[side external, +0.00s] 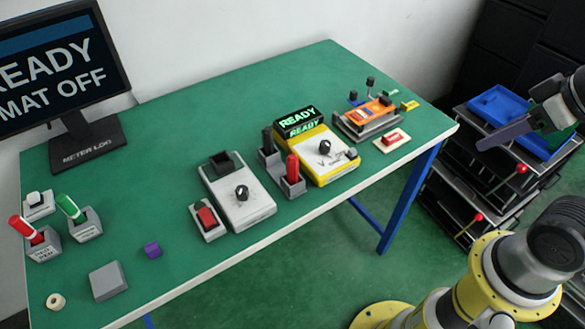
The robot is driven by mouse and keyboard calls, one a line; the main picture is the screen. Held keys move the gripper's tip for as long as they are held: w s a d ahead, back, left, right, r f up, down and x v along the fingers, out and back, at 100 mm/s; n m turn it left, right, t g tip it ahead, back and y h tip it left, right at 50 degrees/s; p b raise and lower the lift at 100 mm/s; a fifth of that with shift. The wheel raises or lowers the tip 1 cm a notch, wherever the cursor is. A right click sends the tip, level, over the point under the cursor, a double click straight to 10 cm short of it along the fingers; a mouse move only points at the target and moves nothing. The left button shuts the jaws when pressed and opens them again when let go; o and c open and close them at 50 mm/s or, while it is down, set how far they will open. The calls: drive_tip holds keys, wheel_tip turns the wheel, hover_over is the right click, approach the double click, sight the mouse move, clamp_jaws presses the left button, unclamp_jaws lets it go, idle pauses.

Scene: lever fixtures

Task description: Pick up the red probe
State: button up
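The red probe (292,169) stands upright in a grey holder (294,187) near the front edge of the green table, just left of the yellow meter. A black probe (267,141) stands in the same holder block behind it. My gripper (522,128) is at the right edge of the view, out past the table's right end and well apart from the red probe. One long grey finger points left; a green part shows behind it. Whether the fingers are apart is unclear.
A yellow-edged meter (327,163) with a green READY display (298,119) stands close right of the red probe. A white dial box (238,193) is to its left. An orange board (368,112) lies farther right. Pen holders and a monitor (60,65) are at left.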

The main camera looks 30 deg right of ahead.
drive_tip(key=shift+o, duration=1)
